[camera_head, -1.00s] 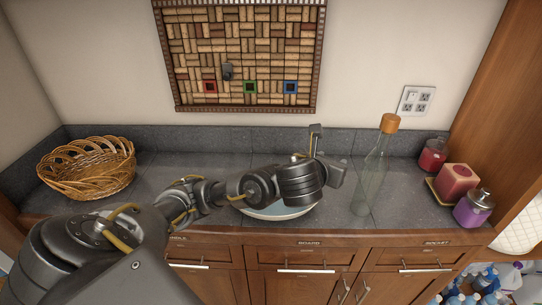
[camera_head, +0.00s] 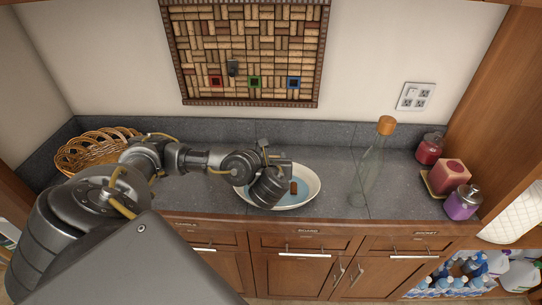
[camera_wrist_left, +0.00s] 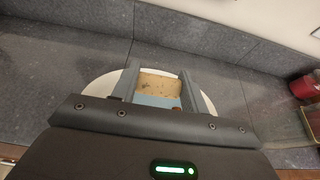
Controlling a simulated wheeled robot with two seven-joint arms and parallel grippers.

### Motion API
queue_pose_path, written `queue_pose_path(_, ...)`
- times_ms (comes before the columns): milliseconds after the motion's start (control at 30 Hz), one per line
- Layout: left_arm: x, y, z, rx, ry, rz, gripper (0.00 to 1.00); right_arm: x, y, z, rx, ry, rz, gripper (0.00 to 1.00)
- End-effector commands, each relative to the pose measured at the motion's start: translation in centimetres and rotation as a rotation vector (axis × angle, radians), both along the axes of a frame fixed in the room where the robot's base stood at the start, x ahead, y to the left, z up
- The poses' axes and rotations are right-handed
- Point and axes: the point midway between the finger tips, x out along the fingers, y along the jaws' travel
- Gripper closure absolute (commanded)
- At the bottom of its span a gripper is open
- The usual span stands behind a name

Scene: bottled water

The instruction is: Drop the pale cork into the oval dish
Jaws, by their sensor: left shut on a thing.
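The oval dish (camera_head: 312,200) is white with a blue inside and stands on the grey counter. A brown cork-like piece (camera_head: 294,187) shows inside it. My left gripper (camera_head: 277,156) is over the back left part of the dish and hides some of it. In the left wrist view it (camera_wrist_left: 158,88) is shut on the pale cork (camera_wrist_left: 160,85), a tan speckled block between its two fingers. The dish rim (camera_wrist_left: 101,86) shows behind and beside the fingers there. The pale cork cannot be made out in the head view. My right gripper is not in view.
A clear bottle with a cork top (camera_head: 370,175) stands right of the dish. A red jar (camera_head: 430,147), a red candle (camera_head: 449,177) and a purple jar (camera_head: 462,203) are at the right. A wicker basket (camera_head: 90,150) is at the left. A cork board (camera_head: 245,45) hangs behind.

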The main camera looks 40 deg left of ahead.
Motion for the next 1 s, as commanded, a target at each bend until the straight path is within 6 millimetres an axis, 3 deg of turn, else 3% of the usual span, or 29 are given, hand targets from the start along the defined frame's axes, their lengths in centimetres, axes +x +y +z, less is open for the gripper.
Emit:
queue_pose_path(400, 0.0, 0.0, -4.9, 0.001, -0.001, -0.002, 0.77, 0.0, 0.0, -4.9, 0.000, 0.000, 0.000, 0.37)
queue_pose_path(800, 0.0, 0.0, -5.4, 0.000, -0.001, -0.002, 0.77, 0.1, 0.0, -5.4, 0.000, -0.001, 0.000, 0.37)
queue_pose_path(833, 0.0, 0.0, -5.4, 0.000, -0.001, -0.002, 0.53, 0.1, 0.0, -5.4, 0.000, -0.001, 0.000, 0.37)
queue_pose_path(1000, 0.0, 0.0, -5.4, 0.000, -0.001, -0.002, 0.31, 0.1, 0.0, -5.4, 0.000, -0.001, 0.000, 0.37)
